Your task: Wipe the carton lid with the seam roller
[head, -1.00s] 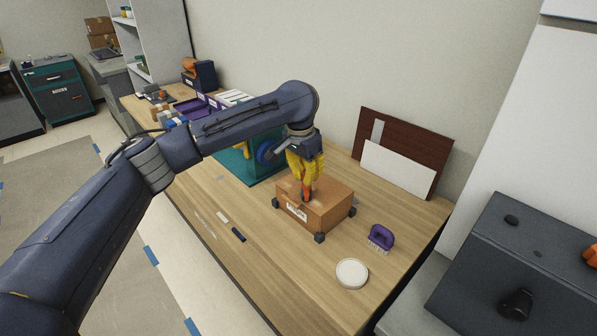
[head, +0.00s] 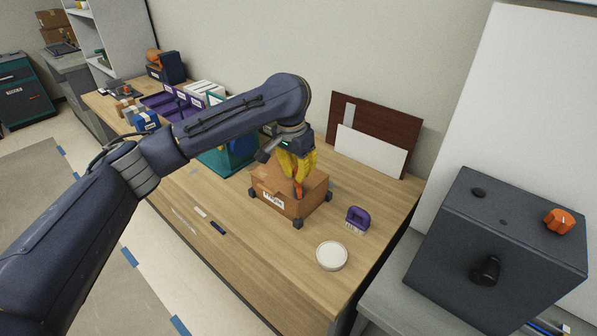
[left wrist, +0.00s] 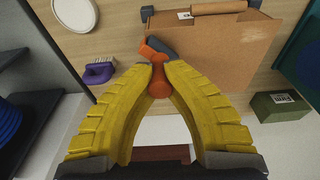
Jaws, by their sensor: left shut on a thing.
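The carton (head: 269,201) is a brown box on the wooden table, with dark grey blocks at its corners and a white label on its front. Its lid (left wrist: 215,50) shows in the left wrist view. My left gripper (head: 297,177) has yellow fingers, pointing down over the lid. It is shut on the seam roller, whose orange handle (left wrist: 158,85) sits between the fingertips. The roller's dark grey and orange head (left wrist: 158,47) is at the carton's edge in the wrist view; contact with the lid cannot be told. My right gripper is not in view.
A purple brush (head: 357,219) and a round white dish (head: 332,256) stand right of the carton. White and brown boards (head: 372,150) lean on the wall. A teal stand (head: 225,160) is behind my arm.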

